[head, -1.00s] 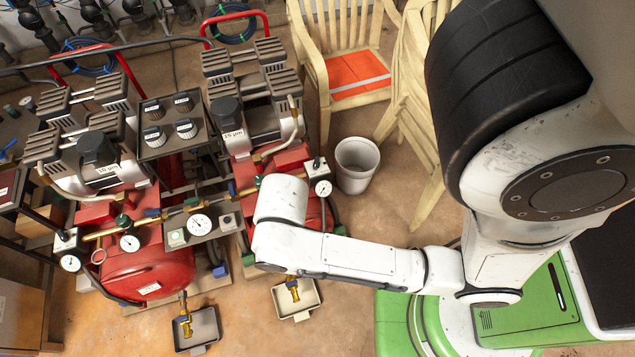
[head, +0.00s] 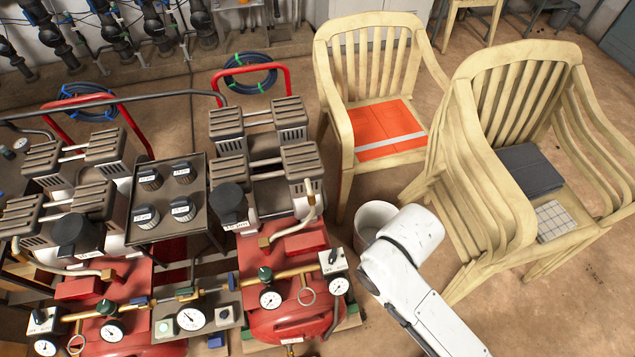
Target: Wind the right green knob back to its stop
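The right green knob (head: 264,273) is a small dark-green knob on the brass pipe in front of the right red compressor tank (head: 290,322), just above a round gauge (head: 270,299). Another green knob (head: 106,307) sits on the left compressor's pipe. How far either knob is turned cannot be told. A white link of my arm enters at the bottom right of the head view and ends in a rounded joint beside the bucket, to the right of the right knob and apart from it. My gripper is not in view.
A white bucket (head: 371,217) stands right of the compressors, partly behind my arm. A pale chair with an orange seat (head: 388,128) and a stack of pale chairs (head: 520,100) stand behind and right. A panel with several dark knobs (head: 166,197) stands between the compressors.

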